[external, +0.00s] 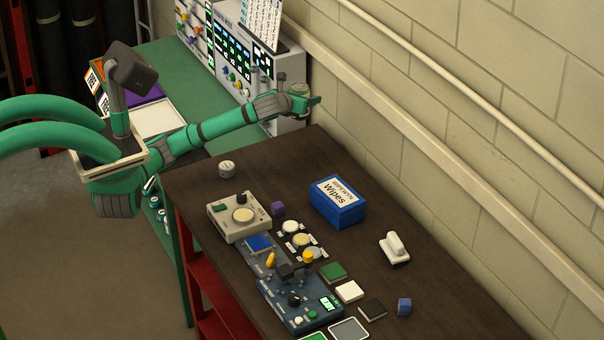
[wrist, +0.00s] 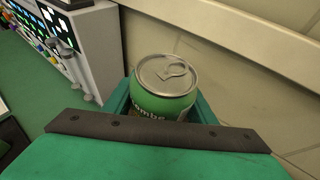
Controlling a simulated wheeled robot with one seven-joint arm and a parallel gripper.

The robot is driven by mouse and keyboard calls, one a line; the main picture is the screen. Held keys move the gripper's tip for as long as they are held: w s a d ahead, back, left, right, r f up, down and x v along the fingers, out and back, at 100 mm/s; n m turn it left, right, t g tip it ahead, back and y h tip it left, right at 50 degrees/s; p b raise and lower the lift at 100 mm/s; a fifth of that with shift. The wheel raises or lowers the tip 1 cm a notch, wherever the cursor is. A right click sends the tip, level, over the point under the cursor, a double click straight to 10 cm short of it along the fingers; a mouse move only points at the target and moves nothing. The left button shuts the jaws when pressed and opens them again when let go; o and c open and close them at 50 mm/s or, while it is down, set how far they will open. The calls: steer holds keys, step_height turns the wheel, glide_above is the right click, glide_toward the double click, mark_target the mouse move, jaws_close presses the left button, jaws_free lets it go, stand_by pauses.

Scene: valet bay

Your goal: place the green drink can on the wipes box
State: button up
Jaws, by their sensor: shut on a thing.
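The green drink can (wrist: 165,99) is upright between the fingers of my gripper (wrist: 165,108) in the wrist view, its silver top and pull tab showing. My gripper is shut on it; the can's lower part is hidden. In the external view my gripper (external: 304,98) is stretched out near the wall, above the far end of the dark table, with the can (external: 299,90) at its tip. The wipes box (external: 338,203), blue with a white label on top, stands on the dark table, well toward the camera from my gripper. Its top is bare.
The dark table (external: 190,185) also holds a beige device (external: 238,217), a purple cube (external: 278,209), a blue control box (external: 300,302), a white-handled object (external: 395,248) and a small round tin (external: 227,169). A grey panel machine (external: 232,65) stands behind my arm. The wall borders the right side.

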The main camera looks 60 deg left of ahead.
steer(key=s+d+r+m, duration=0.1)
steer(key=s+d+r, duration=0.1)
steer(key=d, duration=1)
steer(key=s+d+t+h, duration=0.1)
steer(key=s+d, duration=0.6)
steer(key=d, duration=0.2)
steer(key=s+d+h, duration=0.1)
steer(key=s+d, duration=0.5)
steer(key=d, duration=0.4)
glide_above(350, 192)
steer(key=shift+m, duration=0.4)
steer(key=f, duration=0.9)
steer(key=shift+s+f, duration=0.1)
steer(key=shift+s, duration=0.2)
steer(key=shift+w+f, duration=0.15)
steer(key=shift+f, duration=0.8)
steer(key=shift+w+f, duration=0.15)
steer(key=shift+f, duration=0.8)
